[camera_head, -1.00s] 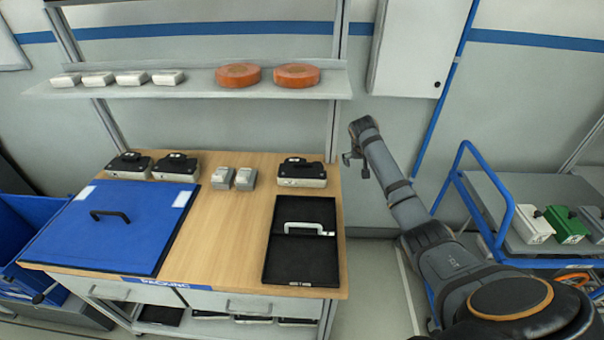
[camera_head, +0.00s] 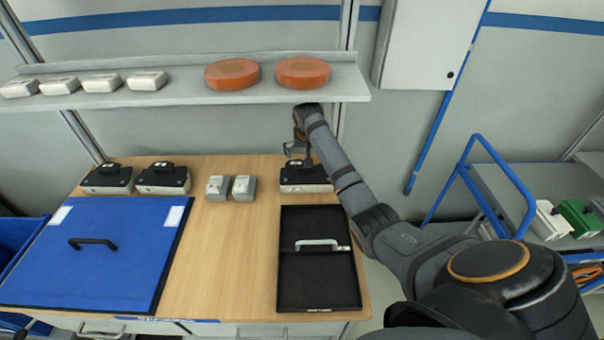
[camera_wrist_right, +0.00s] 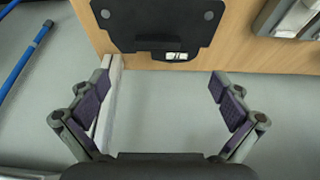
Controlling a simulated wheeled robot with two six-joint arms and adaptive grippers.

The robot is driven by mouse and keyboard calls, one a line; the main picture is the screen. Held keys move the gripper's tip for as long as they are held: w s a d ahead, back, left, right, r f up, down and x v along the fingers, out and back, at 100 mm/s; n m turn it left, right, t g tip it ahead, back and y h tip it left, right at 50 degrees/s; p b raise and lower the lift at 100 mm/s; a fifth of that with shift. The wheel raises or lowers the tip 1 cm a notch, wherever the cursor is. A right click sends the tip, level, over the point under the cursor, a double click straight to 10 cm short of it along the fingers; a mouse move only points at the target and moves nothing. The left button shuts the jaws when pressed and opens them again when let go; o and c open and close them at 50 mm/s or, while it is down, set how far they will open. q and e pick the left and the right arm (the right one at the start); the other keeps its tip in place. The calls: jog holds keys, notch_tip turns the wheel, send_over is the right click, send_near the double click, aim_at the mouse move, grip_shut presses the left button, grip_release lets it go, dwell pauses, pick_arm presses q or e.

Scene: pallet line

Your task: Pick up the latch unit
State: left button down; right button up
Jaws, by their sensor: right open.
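A white unit with a black top (camera_head: 306,178), which I take as the latch unit, stands at the back right of the wooden table, partly covered by my arm. My right gripper (camera_head: 297,147) is just above it in the head view. In the right wrist view the right gripper (camera_wrist_right: 160,80) is open, with nothing between its spread fingers. A black top plate (camera_wrist_right: 157,28) lies beyond the fingertips, apart from them. My left gripper is not in view.
Two similar black-topped units (camera_head: 163,178) and two small grey units (camera_head: 242,187) stand left along the back. A shelf (camera_head: 200,95) with orange discs hangs close above.

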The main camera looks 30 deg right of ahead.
aim_at(306, 175)
jog(key=x, duration=0.4)
jog(key=shift+f+p, duration=0.1)
jog(key=shift+p, duration=0.25)
jog(key=shift+w+d+f, duration=0.2)
jog(key=shift+w+f, duration=0.1)
jog(key=shift+f, duration=0.3)
jog(key=shift+d+f, duration=0.15)
jog(key=shift+f, duration=0.1)
jog(key=x, duration=0.4)
jog(key=shift+w+d+f, duration=0.15)
jog(key=shift+d+f, duration=0.05)
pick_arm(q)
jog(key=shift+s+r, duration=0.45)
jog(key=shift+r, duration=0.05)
pick_arm(e)
jog(key=shift+c, duration=1.1)
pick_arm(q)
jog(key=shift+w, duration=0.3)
pick_arm(e)
jog(key=c, duration=1.6)
